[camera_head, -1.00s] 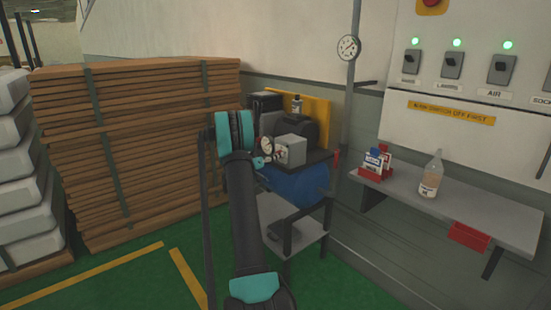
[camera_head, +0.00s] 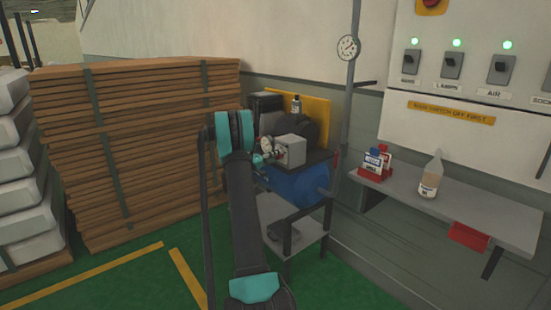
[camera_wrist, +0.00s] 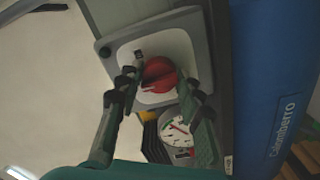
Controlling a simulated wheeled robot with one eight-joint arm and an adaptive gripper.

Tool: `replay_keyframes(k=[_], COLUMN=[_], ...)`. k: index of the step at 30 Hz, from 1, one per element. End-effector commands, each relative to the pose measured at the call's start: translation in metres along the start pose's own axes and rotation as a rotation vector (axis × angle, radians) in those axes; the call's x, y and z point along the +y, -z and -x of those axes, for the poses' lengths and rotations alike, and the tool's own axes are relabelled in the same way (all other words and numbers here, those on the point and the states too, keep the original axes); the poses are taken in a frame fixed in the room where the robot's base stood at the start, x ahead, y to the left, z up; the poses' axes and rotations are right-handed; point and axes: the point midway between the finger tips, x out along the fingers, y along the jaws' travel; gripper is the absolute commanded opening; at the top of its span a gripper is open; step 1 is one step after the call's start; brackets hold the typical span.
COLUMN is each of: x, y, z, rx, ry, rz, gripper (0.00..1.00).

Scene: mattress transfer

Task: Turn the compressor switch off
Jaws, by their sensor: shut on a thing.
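The compressor has a blue tank (camera_head: 312,184) and a grey switch box (camera_head: 291,149) on top, on a grey cart beside the wall. In the wrist view, a red rotary switch (camera_wrist: 159,76) sits on the light face of the switch box (camera_wrist: 170,45). My gripper (camera_wrist: 162,84) has one finger on each side of the red switch and is shut on it. The switch's on and off marks are too small to read. A round white gauge (camera_wrist: 177,131) lies just below the switch. In the head view my arm partly covers the cart, and the fingertips are hard to make out.
A tall stack of brown boards (camera_head: 150,150) stands left of my arm. A wall panel (camera_head: 455,90) with several switches and green lamps is at upper right. Below it, a shelf (camera_head: 490,208) carries a bottle (camera_head: 431,178). Green floor is open in front.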

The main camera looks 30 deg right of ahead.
Motion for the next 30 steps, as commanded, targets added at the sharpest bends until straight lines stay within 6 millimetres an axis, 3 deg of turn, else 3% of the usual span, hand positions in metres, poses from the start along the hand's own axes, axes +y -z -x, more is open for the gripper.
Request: replay_keyframes(k=[14,15,19,30], x=[-0.0002,-0.0002,-0.0002,-0.0002], y=[-0.0001,-0.0001,0.0,0.0005], z=[0.0002,0.0002,0.0002,0.0041], rx=[0.0,0.0,0.0,0.001], ry=[0.0,0.0,0.0,0.001], rz=[0.013,0.013,0.012,0.012], gripper=[0.07,0.4,0.56,0.57])
